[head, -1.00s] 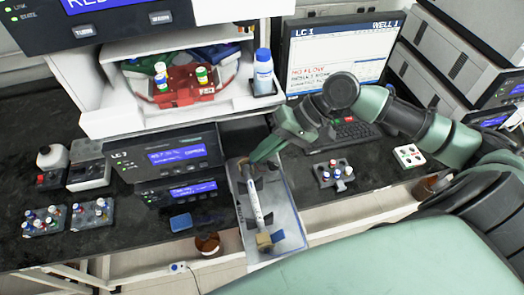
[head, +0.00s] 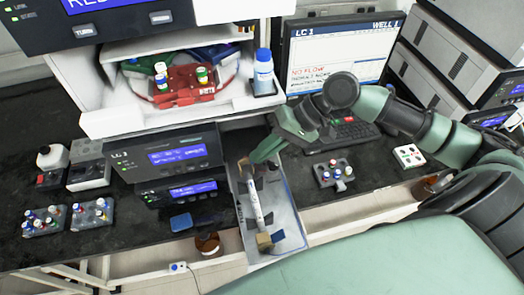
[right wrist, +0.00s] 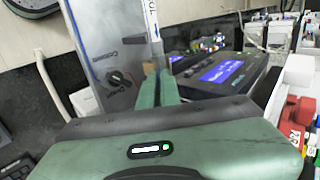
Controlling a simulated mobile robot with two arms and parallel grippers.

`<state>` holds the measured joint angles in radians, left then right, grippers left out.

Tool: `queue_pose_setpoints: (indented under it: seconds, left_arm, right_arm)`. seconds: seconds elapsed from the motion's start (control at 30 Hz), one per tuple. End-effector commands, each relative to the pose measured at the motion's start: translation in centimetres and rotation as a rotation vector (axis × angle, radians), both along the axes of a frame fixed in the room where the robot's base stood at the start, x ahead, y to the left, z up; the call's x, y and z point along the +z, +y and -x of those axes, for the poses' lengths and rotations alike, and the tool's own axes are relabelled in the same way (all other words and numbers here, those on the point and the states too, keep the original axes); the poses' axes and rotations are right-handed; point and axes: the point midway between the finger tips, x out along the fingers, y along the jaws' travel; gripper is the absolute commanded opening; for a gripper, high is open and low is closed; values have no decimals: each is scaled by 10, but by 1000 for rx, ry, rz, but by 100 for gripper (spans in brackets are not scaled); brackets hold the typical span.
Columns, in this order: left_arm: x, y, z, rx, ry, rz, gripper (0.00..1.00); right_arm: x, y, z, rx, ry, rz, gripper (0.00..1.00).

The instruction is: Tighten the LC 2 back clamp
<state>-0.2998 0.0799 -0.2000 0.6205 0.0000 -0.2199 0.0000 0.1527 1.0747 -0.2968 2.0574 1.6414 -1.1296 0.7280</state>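A silver tray (head: 284,226) slants out from the bench and bears a white column tube (head: 255,206). My right gripper (head: 254,158) is at the back clamp, from the right. Whether clamp material sits between the tips is too small to tell. My left gripper is out of view.
Two dark modules with blue screens (head: 178,154) stand left of the tray. A red vial holder (head: 187,84) sits on the shelf above. A keyboard (head: 354,134) and a small vial rack (head: 334,173) lie to the right. A brown bottle (head: 208,243) is below.

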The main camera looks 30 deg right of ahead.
Motion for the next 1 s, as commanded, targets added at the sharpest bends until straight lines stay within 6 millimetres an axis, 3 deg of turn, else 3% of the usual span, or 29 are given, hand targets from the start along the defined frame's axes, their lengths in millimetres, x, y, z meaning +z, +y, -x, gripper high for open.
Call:
queue_pose_setpoints:
  seconds: [0.3, 0.47, 0.83, 1.0]
  left_arm:
    - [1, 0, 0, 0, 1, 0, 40]
    - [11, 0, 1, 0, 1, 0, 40]
    - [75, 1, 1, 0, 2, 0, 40]
    - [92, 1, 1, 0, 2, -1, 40]
  right_arm:
    - [0, 0, 1, 1, 4, 3, 0]
    - [4, 1, 0, 3, 8, 25, 0]
    - [20, 13, -3, 6, 60, 234, 0]
    - [20, 22, -6, 5, 97, 386, 0]
